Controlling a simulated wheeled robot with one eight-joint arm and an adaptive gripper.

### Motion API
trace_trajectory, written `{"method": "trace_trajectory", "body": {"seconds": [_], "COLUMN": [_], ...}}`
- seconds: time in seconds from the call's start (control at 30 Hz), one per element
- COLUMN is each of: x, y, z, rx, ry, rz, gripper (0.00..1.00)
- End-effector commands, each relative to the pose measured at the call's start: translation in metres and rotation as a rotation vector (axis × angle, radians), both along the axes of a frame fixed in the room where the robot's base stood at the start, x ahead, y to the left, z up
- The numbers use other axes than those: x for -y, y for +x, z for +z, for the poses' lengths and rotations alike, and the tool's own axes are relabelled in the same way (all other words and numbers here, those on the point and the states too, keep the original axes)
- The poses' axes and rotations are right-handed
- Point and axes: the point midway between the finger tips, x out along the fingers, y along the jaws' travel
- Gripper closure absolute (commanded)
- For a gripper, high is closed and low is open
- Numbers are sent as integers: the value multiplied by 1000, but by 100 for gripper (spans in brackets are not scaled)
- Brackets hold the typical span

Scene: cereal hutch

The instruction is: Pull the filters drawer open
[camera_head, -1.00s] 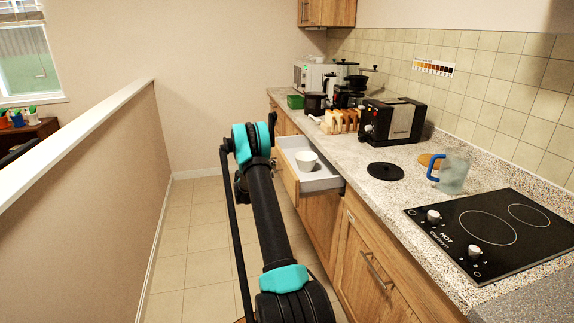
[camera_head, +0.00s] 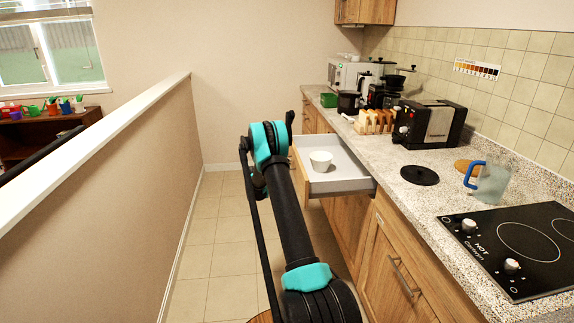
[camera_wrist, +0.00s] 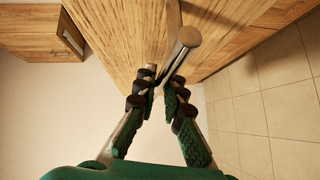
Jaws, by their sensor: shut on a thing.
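The filters drawer (camera_head: 345,184) is a white-sided drawer with a wooden front, standing out from under the counter. A white cup-shaped filter (camera_head: 321,160) sits inside it. In the wrist view, the drawer's wooden front (camera_wrist: 120,35) fills the upper part, with a round metal bar handle (camera_wrist: 184,44) on it. My gripper (camera_wrist: 163,84) is shut on this handle, its green fingers on either side of the bar. In the head view, my arm's teal joint hides the gripper and handle.
A toaster (camera_head: 430,124), toast rack (camera_head: 375,121), coffee machine (camera_head: 385,93), jug (camera_head: 491,183) and hob (camera_head: 515,246) stand on the counter (camera_head: 400,205). A half wall (camera_head: 110,200) bounds the tiled floor (camera_head: 214,235) on the left. Floor between is clear.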

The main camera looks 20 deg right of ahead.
Motion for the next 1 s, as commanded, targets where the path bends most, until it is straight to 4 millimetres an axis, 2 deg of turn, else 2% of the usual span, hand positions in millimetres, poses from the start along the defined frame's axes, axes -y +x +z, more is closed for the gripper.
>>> {"method": "trace_trajectory", "body": {"seconds": [0.03,0.2,0.57,0.67,1.0], "x": [0,0,-5,-15,-72], "y": [0,0,-2,-8,-44], "z": [0,0,1,3,12], "rx": [-1,0,0,0,0], "ry": [1,0,0,0,-1], "rz": [0,0,2,2,2], "gripper": [87,69,69,69,69]}}
